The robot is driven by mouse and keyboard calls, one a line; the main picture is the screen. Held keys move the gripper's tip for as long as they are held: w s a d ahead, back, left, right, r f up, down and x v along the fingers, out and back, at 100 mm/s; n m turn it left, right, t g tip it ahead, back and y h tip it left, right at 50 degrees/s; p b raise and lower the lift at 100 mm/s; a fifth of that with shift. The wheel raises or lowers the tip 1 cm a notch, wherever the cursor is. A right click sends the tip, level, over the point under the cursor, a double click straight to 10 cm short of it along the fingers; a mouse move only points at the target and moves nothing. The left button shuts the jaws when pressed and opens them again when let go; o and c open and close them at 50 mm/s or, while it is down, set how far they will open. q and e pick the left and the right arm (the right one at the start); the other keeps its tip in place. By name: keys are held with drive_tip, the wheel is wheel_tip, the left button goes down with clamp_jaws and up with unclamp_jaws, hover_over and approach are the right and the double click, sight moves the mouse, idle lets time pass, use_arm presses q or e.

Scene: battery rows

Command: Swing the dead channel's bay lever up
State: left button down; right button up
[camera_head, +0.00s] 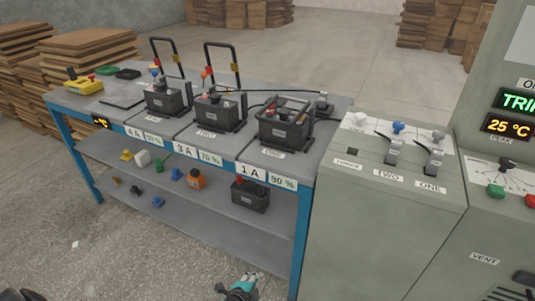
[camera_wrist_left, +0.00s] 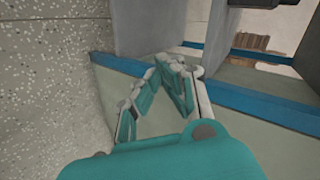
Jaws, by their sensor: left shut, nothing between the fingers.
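Three black batteries stand in bays on the bench: left (camera_head: 166,99), middle (camera_head: 220,110) and right (camera_head: 286,126). Black hoop levers stand upright behind the left battery (camera_head: 168,58) and the middle one (camera_head: 222,65). At the right bay, a dark frame (camera_head: 290,104) lies low around the battery's top; no raised hoop shows there. Bay labels read 4 A, 3 A and 1 A. My left gripper (camera_head: 244,282) is low in front of the bench, well below the bays. In the left wrist view its teal fingers (camera_wrist_left: 160,75) are shut and empty. My right gripper is not in view.
A grey cabinet (camera_head: 400,220) stands right of the bench, with switches labelled THREE, TWO (camera_head: 394,148) and ONE (camera_head: 434,158). A panel display (camera_head: 518,101) starts with "TRI".

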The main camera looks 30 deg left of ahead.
use_arm(q)
drive_tip(key=w+a+r+m+t+y+b, duration=0.1)
drive_tip(key=w+a+r+m+t+b, duration=0.25)
drive_tip(key=w+r, duration=0.55)
drive_tip(key=w+a+r+m+t+b, duration=0.1)
drive_tip(key=r+m+t+b, duration=0.1)
drive_tip(key=r+m, duration=0.3)
drive_tip(key=w+r+m+t+b, duration=0.1)
drive_tip(key=r+m+t+b, duration=0.2)
drive_tip(key=r, duration=0.9)
drive_tip(key=w+a+r+m+t+h+b, duration=0.1)
drive_tip(key=w+r+m+t+b, duration=0.1)
drive_tip(key=r+m, duration=0.7)
drive_tip(key=shift+w+a+r+t+b, duration=0.1)
drive_tip(key=shift+a+t+b, duration=0.2)
drive_tip(key=shift+t+b, duration=0.7)
drive_tip(key=shift+d+r+m+t+h, duration=0.15)
drive_tip(key=shift+r+m+t+h, duration=0.3)
drive_tip(key=shift+m, duration=0.4)
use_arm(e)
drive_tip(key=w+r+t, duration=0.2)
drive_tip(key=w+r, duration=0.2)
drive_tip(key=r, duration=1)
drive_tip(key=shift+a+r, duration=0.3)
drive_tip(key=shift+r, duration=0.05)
use_arm(q)
drive_tip(key=shift+r, duration=0.1)
